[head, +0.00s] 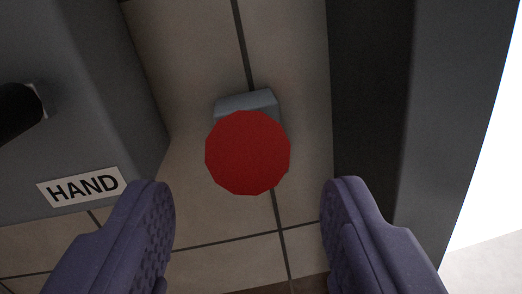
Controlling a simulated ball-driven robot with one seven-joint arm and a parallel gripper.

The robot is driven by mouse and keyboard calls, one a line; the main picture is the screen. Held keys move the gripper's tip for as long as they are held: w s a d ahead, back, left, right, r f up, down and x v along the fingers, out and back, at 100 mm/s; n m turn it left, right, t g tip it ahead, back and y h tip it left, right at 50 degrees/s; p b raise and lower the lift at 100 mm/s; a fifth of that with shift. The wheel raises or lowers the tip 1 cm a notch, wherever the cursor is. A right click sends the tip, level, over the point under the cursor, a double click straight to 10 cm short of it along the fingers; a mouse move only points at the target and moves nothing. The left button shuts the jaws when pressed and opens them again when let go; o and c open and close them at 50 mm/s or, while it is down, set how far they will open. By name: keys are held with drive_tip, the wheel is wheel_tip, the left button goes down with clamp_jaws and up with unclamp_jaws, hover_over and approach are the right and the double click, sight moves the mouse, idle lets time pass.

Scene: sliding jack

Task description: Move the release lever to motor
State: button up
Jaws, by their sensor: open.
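A red round knob (248,153) faces the camera in the middle of the head view, with a small grey block (247,104) showing just behind it. The knob looks like the end of the release lever, but its shaft is hidden behind it. My gripper (248,200) is open, with one purple ridged finger at lower left and one at lower right. The knob lies in line with the gap between the fingertips and a little above them in the picture. No contact shows. A white label reading HAND (82,187) is on the grey housing at left. No motor label is in view.
A grey housing (75,90) fills the left, with a black cylindrical part (18,115) sticking out. A dark grey upright (375,90) stands close to the right finger. Tiled floor (190,50) shows between them. A bright white area lies at far right.

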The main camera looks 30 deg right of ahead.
drive_tip(key=b+x, duration=0.2)
drive_tip(key=x, duration=0.4)
drive_tip(key=shift+w+d, duration=0.2)
drive_tip(key=shift+d, duration=0.05)
clamp_jaws()
